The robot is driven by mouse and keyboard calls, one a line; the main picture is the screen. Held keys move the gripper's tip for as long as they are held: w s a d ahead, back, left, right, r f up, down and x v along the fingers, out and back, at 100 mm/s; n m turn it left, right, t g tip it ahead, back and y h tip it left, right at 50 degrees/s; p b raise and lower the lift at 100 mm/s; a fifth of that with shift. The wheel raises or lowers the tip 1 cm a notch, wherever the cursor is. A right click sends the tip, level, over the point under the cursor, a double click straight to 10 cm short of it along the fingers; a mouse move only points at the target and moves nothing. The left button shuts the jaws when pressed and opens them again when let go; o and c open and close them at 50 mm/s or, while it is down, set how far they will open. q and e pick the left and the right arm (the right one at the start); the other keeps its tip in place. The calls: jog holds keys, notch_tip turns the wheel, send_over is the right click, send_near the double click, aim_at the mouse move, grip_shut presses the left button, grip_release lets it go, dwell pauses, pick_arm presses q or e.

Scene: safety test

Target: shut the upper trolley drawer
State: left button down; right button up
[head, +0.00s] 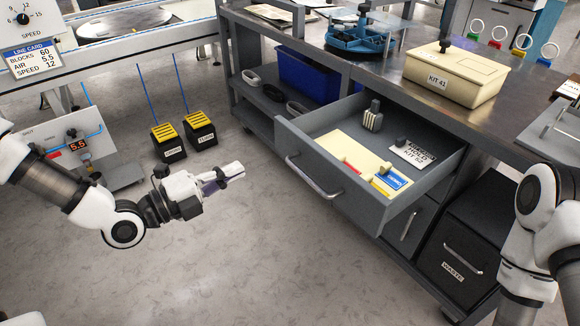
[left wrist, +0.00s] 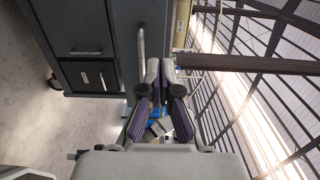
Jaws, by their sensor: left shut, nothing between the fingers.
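The upper trolley drawer (head: 308,155) is grey and stands well pulled out of the trolley. Its bar handle (head: 313,180) runs along the front panel. A block, a label plate and a pale sheet with small coloured items lie inside. My left gripper (head: 241,169) is shut and empty. It is left of the drawer front, apart from the handle, pointing toward it. In the left wrist view the closed fingers (left wrist: 160,70) show beside a bar handle (left wrist: 141,50). My right arm stands at the right; its gripper is outside the frame.
The trolley worktop holds a cream KIT 41 box (head: 455,75) and a blue fixture (head: 358,36). A dark WASTE bin (head: 465,240) sits below right. Black-and-yellow pedals (head: 169,142) stand on the floor at left. The floor before the drawer is clear.

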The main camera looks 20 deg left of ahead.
aim_at(299, 141)
pick_arm(q)
jog(key=b+x, duration=0.5)
jog(key=x, duration=0.8)
jog(key=shift+w+d+r, duration=0.1)
jog(key=shift+w+d, duration=0.15)
jog(key=shift+w, duration=0.05)
pick_arm(e)
notch_tip(299, 141, down, 5)
jog(key=shift+f, duration=0.1)
